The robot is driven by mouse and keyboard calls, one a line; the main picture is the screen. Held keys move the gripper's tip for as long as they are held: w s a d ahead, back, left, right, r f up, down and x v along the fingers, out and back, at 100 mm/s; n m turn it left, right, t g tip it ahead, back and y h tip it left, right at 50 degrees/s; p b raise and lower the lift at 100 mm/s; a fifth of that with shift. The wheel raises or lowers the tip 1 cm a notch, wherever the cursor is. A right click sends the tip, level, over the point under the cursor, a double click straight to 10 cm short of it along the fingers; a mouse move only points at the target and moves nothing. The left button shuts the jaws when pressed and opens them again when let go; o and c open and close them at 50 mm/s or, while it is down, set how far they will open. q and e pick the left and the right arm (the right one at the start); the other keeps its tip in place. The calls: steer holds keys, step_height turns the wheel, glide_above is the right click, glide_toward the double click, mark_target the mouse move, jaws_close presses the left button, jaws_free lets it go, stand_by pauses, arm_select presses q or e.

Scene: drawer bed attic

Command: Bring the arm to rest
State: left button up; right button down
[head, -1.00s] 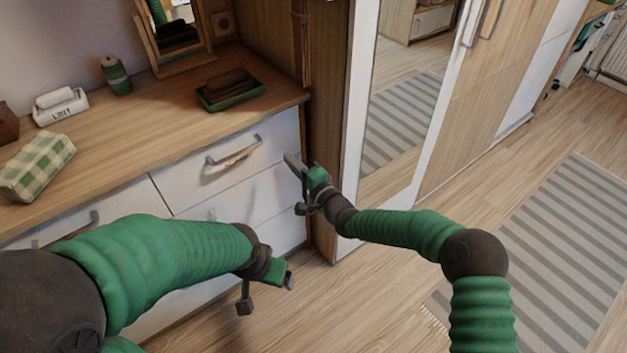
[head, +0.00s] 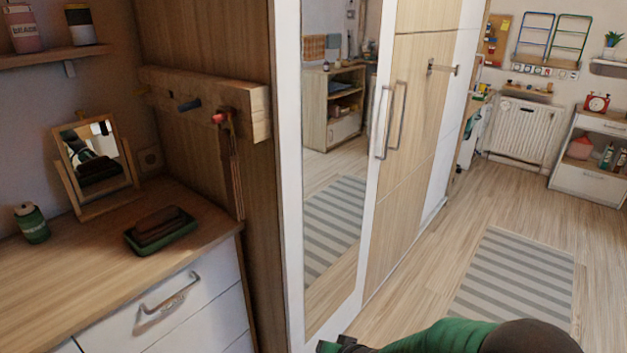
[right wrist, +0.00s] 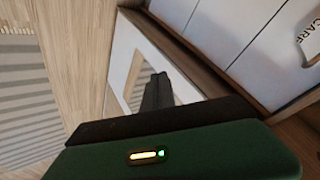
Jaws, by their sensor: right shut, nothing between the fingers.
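My right arm shows along the bottom edge of the head view, with its elbow at the bottom right. The end of the arm is cut off by the lower edge, in front of the mirror's foot. In the right wrist view my right gripper (right wrist: 158,90) has its dark fingers together, with nothing held. It points towards the mirrored door and floor. My left arm and gripper are out of view.
A dresser with a white drawer (head: 165,310) stands at the left, bearing a soap dish (head: 160,238), a bottle (head: 32,224) and a small mirror (head: 97,165). A tall wardrobe (head: 420,130) with a mirrored door (head: 335,200) stands mid-view. The floor around the striped rug (head: 515,280) is clear.

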steer(key=s+d+r+n+g+h, duration=0.1)
steer(key=s+d+g+h, duration=0.1)
steer(key=s+d, duration=0.7)
steer(key=s+d+r+g+h, duration=0.2)
steer(key=s+d+h, duration=0.1)
steer(key=s+d, duration=0.65)
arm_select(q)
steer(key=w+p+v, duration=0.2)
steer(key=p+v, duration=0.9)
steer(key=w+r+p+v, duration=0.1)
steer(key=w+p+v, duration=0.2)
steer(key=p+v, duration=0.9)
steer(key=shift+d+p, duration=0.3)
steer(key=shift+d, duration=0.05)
arm_select(e)
steer(key=w+v, duration=0.2)
steer(key=v, duration=0.9)
steer(key=w+r+v, duration=0.1)
steer(key=w+v, duration=0.2)
steer(key=v, duration=0.8)
steer(key=shift+d+r+g, duration=0.2)
steer(key=shift+r+g, duration=0.2)
steer(key=shift+r, duration=0.3)
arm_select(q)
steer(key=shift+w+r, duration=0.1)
